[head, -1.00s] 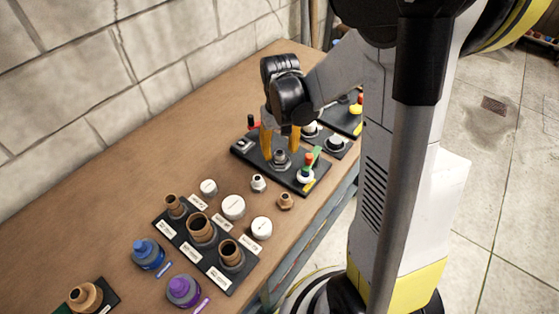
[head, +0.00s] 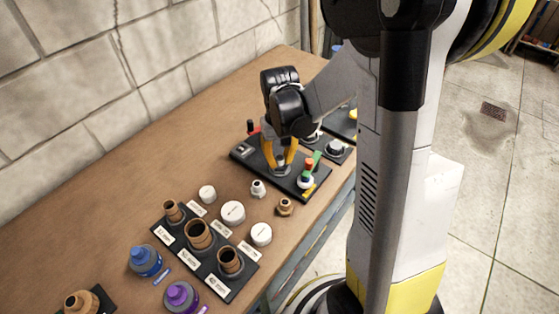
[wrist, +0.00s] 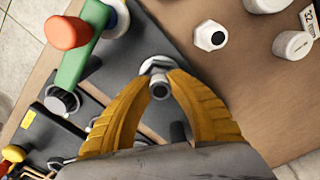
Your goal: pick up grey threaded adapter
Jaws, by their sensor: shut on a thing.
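The grey threaded adapter (head: 281,168) stands upright on the dark board (head: 245,154), partly hidden by my fingers. In the wrist view, the adapter (wrist: 159,89) shows as a hex collar with a round tube end between the fingertips. My gripper (head: 281,162) comes down from above with its yellow fingers shut around the adapter. The gripper (wrist: 160,74) also shows in the wrist view, with one finger on each side of the adapter. I see no clear gap between the adapter and the board.
A valve with a green handle (head: 317,157) and red-orange top stands close on the right. A white hex fitting (head: 258,189) and a brass fitting (head: 285,207) stand in front.

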